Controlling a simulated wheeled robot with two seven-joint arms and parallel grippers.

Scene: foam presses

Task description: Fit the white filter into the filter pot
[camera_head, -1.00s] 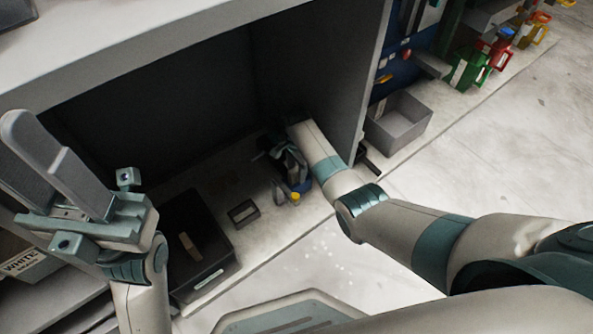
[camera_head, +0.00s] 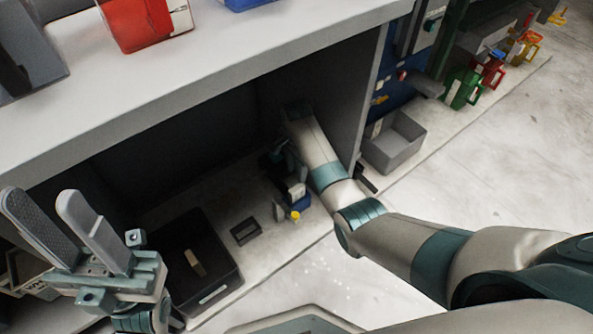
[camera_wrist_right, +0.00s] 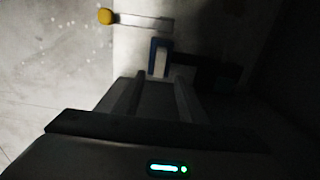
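A small blue-and-white item (camera_head: 297,192) stands on the lower shelf, with a yellow knob (camera_head: 295,215) in front of it. Both also show in the right wrist view, the item (camera_wrist_right: 160,58) and the knob (camera_wrist_right: 105,16). I cannot tell whether these are the filter and filter pot. My right gripper (camera_head: 278,160) is inside the dark bay, just behind the item. In the right wrist view its dark fingers (camera_wrist_right: 158,84) look apart, with the item beyond their tips. My left gripper (camera_head: 42,198) is open and empty at the left, fingers upward.
A black bin (camera_head: 228,283) with a tan piece (camera_head: 194,262) inside and a small dark tray (camera_head: 245,230) stand on the lower shelf (camera_head: 277,247). A worktop (camera_head: 180,70) overhangs the bay. A grey box (camera_head: 395,150) stands beyond the side panel (camera_head: 372,90).

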